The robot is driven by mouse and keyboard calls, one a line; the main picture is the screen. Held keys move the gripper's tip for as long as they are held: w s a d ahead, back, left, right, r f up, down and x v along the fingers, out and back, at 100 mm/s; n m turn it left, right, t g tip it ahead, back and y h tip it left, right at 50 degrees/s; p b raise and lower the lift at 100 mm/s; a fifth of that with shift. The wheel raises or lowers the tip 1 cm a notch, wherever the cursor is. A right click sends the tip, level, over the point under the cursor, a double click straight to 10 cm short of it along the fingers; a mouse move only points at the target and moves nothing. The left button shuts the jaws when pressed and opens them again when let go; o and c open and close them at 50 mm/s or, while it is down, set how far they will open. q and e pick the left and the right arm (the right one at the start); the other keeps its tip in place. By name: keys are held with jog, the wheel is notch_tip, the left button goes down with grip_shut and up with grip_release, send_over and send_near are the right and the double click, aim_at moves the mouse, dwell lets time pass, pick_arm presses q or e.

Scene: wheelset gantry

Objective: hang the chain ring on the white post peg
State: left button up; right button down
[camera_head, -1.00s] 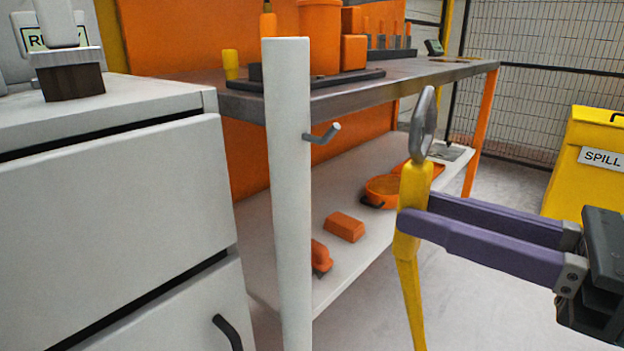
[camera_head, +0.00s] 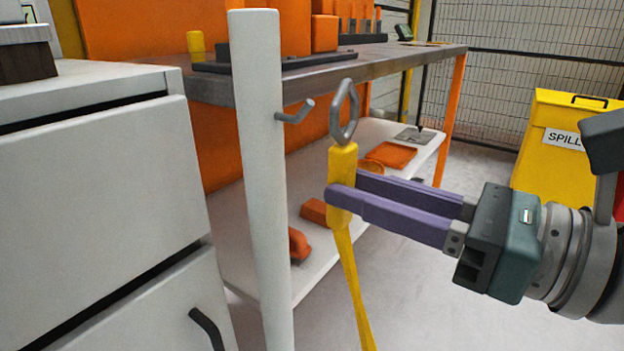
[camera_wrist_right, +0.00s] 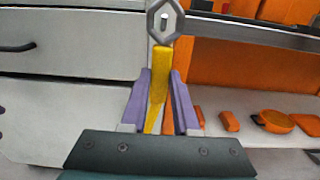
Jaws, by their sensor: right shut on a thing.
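The white post (camera_head: 262,180) stands upright left of centre in the head view. Its grey peg (camera_head: 296,111) sticks out to the right with an upturned tip. The grey chain ring (camera_head: 344,112) sits at the top of a yellow strap (camera_head: 342,190), just right of the peg and apart from it in the picture. My right gripper (camera_head: 338,196) is shut on the yellow strap below the ring; the strap's tail hangs down. In the right wrist view the ring (camera_wrist_right: 164,21) is at the top centre, with a small grey peg end (camera_wrist_right: 164,22) seen through its opening.
A white drawer cabinet (camera_head: 100,190) stands close on the left of the post. Behind is a workbench (camera_head: 400,56) with a white lower shelf (camera_head: 330,235) holding orange items. A yellow spill bin (camera_head: 545,120) stands at the right. Open floor lies in front of the shelf.

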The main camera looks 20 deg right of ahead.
jog(key=shift+w+a+f+b, duration=0.3)
jog(key=shift+w+a+f, duration=0.1)
jog(key=shift+w+a, duration=0.2)
jog(key=shift+w+a+f+b, duration=0.35)
jog(key=shift+w+a+f, duration=0.1)
jog(key=shift+w, duration=0.3)
jog(key=shift+w+a+f+b, duration=0.3)
jog(key=shift+w+a+f, duration=0.1)
jog(key=shift+w+a, duration=0.2)
jog(key=c, duration=0.6)
grip_release()
jog(key=shift+d, duration=0.1)
